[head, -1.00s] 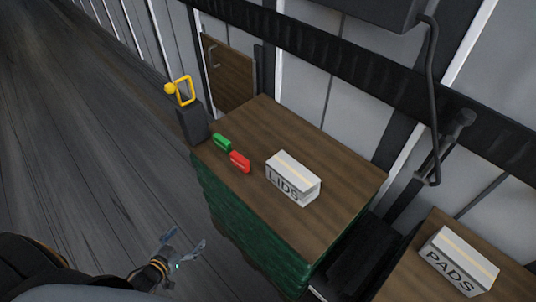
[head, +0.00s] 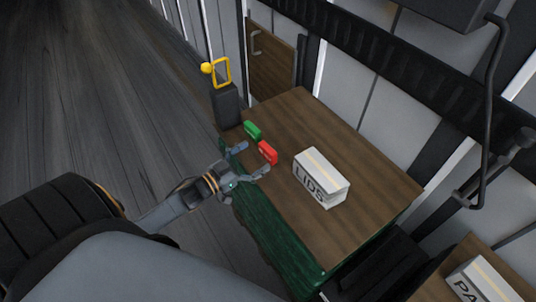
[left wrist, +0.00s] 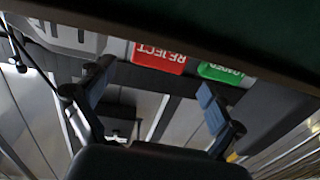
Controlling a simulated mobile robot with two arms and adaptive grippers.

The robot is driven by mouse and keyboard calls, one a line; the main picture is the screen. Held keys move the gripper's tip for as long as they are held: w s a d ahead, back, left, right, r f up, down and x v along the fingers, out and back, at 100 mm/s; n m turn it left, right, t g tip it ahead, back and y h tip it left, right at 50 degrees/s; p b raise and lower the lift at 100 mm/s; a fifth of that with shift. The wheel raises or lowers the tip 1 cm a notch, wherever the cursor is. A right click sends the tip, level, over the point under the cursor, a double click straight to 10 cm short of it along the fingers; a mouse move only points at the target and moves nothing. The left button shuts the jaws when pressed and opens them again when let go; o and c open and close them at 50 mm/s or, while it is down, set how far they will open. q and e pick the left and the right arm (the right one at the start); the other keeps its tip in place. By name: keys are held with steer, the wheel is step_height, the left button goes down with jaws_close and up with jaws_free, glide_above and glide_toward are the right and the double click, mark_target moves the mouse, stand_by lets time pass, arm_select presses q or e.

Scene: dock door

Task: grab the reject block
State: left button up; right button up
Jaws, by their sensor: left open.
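The red reject block (head: 268,153) lies near the front-left edge of the brown tabletop in the head view. In the left wrist view the red block (left wrist: 159,56) shows its REJECT lettering upside down, ahead of the fingers. A green block (head: 252,130), lettered LOADED in the left wrist view (left wrist: 226,74), lies beside it. My left gripper (head: 256,161) is open and empty, its fingertips close to the red block at the table edge. In the wrist view the left gripper's fingers (left wrist: 152,88) stand wide apart. My right gripper is not in view.
A white LIDS box (head: 321,177) stands right of the red block on the table (head: 335,235). A dark post with a yellow handle (head: 222,73) stands at the table's far-left corner. Another white box (head: 484,280) is at lower right.

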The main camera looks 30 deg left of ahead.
mark_target(265, 150)
arm_select(q)
steer(key=b+x, duration=0.2)
steer(key=x, duration=0.3)
steer(key=shift+d+r, duration=0.1)
steer(key=shift+d, duration=0.05)
steer(key=c, duration=1.2)
